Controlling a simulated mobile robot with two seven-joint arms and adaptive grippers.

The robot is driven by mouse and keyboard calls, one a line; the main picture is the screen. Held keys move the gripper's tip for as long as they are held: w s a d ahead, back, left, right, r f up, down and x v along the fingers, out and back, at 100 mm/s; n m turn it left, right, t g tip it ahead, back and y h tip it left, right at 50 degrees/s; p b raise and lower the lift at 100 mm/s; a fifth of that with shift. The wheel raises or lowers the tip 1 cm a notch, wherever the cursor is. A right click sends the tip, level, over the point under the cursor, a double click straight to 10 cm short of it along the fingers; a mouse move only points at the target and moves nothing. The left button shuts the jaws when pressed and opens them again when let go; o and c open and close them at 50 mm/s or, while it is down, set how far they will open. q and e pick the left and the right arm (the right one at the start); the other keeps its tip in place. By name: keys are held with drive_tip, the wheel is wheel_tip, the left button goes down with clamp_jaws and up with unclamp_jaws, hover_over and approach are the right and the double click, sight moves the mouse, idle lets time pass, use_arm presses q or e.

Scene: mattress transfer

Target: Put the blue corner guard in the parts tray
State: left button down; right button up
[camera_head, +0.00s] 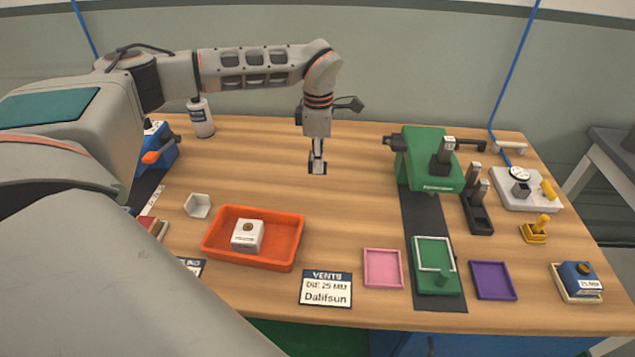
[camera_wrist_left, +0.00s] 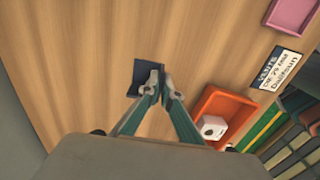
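The blue corner guard (camera_head: 317,168) is a small dark blue piece at the tip of my left gripper (camera_head: 317,152), over the back middle of the table. In the left wrist view the corner guard (camera_wrist_left: 142,72) shows beyond the fingertips (camera_wrist_left: 160,80), which are close together on its edge. The gripper looks shut on it, though the fingers hide part of the contact. I cannot tell whether the guard is clear of the table. The orange parts tray (camera_head: 215,245) stands at the front left with a white block (camera_head: 248,235) in it. My right gripper is not in view.
A small white hexagonal cup (camera_head: 198,205) is left of the tray. A green machine (camera_head: 430,158) stands at the back right. The wood between guard and tray is clear.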

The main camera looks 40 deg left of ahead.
sight(318, 193)
use_arm(q)
drive_tip(key=shift+f, duration=3.4)
drive_tip(key=shift+f, duration=0.15)
drive_tip(key=c, duration=2.3)
unclamp_jaws()
